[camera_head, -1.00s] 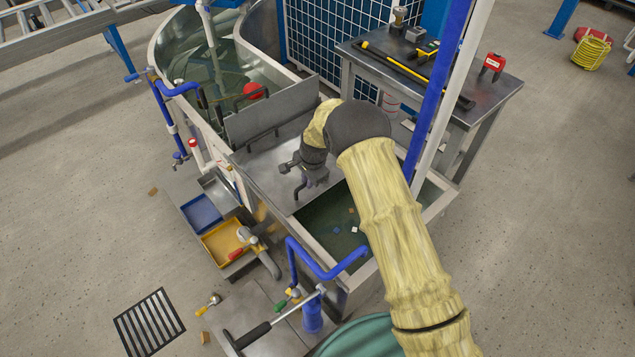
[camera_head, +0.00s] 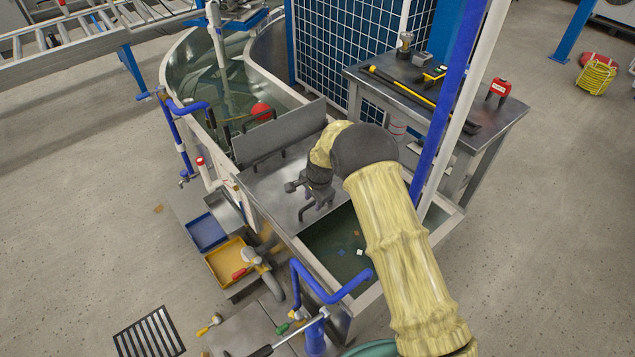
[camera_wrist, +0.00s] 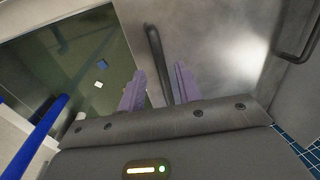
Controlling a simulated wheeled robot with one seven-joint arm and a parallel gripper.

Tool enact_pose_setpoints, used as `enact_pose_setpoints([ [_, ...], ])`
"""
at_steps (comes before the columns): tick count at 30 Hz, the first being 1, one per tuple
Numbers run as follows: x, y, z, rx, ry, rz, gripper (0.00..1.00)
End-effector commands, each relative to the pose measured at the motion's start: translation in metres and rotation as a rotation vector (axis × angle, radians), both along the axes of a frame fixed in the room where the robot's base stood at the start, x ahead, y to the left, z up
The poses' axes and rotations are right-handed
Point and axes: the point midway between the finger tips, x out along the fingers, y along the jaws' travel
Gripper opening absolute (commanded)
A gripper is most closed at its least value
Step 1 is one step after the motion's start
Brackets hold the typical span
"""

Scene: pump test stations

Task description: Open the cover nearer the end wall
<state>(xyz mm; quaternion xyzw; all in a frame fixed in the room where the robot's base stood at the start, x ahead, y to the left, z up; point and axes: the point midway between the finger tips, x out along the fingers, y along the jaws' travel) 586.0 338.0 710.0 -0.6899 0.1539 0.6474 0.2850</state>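A flat grey metal cover (camera_head: 272,192) lies over the middle of the tank. A dark bar handle (camera_head: 308,209) stands near its edge beside the open water. My gripper (camera_head: 318,197) is low over this handle. In the wrist view, its two purple fingers (camera_wrist: 160,88) are apart, one on each side of the handle (camera_wrist: 156,50), with a small gap visible. The fingers look open; contact with the handle is not clear. A second grey panel (camera_head: 275,137) stands raised behind the flat cover, with a dark handle on it.
Open water (camera_head: 338,245) with small floating pieces lies right of the flat cover. A blue pipe (camera_head: 325,292) crosses the near tank corner. A blue and white post (camera_head: 450,105) rises close to my arm. A workbench (camera_head: 420,120) with tools stands behind.

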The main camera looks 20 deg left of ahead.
Motion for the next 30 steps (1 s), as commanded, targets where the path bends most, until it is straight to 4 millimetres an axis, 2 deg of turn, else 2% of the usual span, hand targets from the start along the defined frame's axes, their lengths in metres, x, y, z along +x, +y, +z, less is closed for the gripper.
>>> enact_pose_setpoints([
  [21,-0.016,-0.022,0.135,0.002,-0.005,-0.002,0.34],
  [25,-0.018,-0.025,0.153,0.002,-0.005,-0.002,0.34],
  [30,-0.02,-0.027,0.162,0.0,-0.001,-0.002,0.34],
])
